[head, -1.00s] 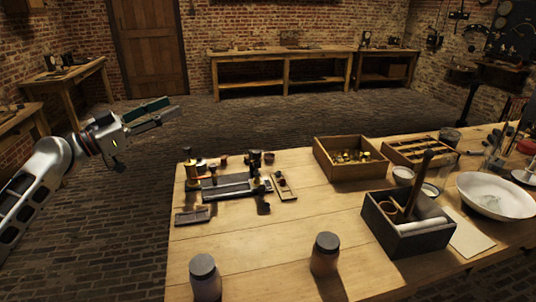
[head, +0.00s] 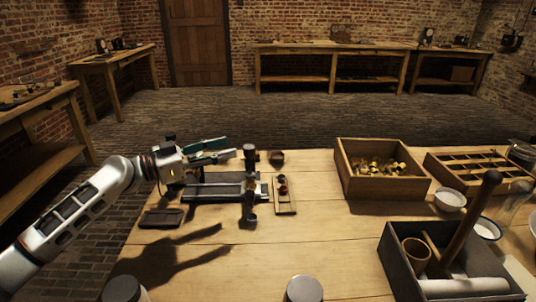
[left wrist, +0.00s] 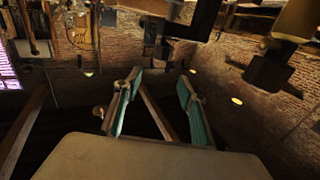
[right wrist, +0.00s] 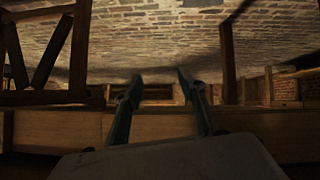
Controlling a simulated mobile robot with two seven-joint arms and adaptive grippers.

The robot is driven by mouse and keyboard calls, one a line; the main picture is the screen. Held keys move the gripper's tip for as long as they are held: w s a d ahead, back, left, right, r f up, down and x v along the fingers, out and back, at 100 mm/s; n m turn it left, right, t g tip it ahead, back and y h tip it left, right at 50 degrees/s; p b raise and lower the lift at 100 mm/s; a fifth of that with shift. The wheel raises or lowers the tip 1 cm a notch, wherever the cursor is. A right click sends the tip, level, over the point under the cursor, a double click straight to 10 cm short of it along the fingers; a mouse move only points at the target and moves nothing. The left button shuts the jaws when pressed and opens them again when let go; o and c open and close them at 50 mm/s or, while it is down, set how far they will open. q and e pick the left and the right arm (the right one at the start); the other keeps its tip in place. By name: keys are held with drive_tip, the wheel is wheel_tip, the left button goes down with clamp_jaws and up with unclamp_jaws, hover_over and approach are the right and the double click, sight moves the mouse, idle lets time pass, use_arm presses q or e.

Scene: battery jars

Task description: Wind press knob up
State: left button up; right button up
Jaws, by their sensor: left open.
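The press (head: 215,193) is a low dark metal frame with a grey bed on the wooden table. A dark upright post with a round knob-like top (head: 249,151) stands at its right end. My left gripper (head: 233,147) is open and empty, with green-lined fingers pointing right toward the post's top. A small gap seems to separate them. My left arm hides the press's left end. The left wrist view shows the open fingers (left wrist: 160,76) with nothing between them. My right gripper (right wrist: 158,76) is open and empty in the right wrist view; the head view does not show it.
A small wooden tray (head: 285,208) lies right of the press and a dark flat block (head: 162,218) in front. A box of brass parts (head: 387,193) and a dark tool box (head: 395,262) stand right. Jars (head: 304,290) stand at the near edge.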

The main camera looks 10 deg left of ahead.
sight(249, 147)
use_arm(q)
drive_tip(key=w+d, duration=0.1)
drive_tip(key=w+d+f, duration=0.1)
drive_tip(key=w+d, duration=0.1)
drive_tip(key=w+d+f, duration=0.1)
drive_tip(key=d, duration=0.1)
drive_tip(key=shift+w+p, duration=0.3)
drive_tip(key=shift+w, duration=0.05)
drive_tip(key=shift+w+d+f, duration=0.15)
drive_tip(key=shift+w+d, duration=0.25)
drive_tip(key=shift+d, duration=0.15)
drive_tip(key=c, duration=1.1)
